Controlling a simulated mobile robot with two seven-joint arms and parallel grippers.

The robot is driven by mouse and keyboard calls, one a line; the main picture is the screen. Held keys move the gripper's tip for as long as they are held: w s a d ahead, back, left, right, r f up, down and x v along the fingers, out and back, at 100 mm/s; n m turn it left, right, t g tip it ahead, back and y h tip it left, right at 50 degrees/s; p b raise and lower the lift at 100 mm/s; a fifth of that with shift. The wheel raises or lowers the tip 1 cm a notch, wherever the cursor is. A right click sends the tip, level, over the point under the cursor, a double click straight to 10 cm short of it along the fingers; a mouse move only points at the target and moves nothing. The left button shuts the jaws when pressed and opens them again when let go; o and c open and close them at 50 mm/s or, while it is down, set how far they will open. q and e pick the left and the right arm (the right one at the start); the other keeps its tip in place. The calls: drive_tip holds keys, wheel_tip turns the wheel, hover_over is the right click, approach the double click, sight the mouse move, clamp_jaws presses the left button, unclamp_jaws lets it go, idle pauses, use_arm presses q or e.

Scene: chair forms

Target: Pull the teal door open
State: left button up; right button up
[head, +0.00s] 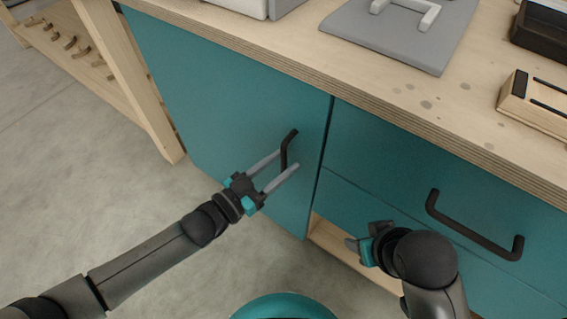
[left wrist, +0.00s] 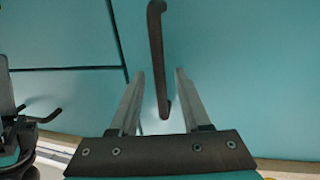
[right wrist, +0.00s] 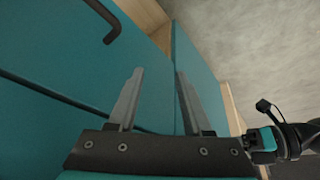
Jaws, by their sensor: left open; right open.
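The teal door (head: 220,90) is the left front panel of the workbench and looks closed. Its dark upright handle (head: 287,150) is near the door's right edge. My left gripper (head: 288,160) is open, with a finger on either side of the handle. In the left wrist view the handle (left wrist: 157,60) runs down between the two separate fingers (left wrist: 158,100); I cannot tell whether they touch it. My right gripper (head: 362,238) is open and empty, low in front of the cabinet. In the right wrist view its fingers (right wrist: 157,95) point toward teal panels.
A teal drawer with a dark horizontal handle (head: 475,230) is right of the door, near my right arm. The wooden worktop (head: 400,100) overhangs above and carries a grey mat (head: 385,45) and dark trays. A wooden leg (head: 125,75) stands at the left. Grey floor (head: 90,190) is clear.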

use_arm(q)
drive_tip(key=shift+w+d, duration=0.3)
drive_tip(key=shift+d, duration=0.05)
clamp_jaws()
idle(1.3)
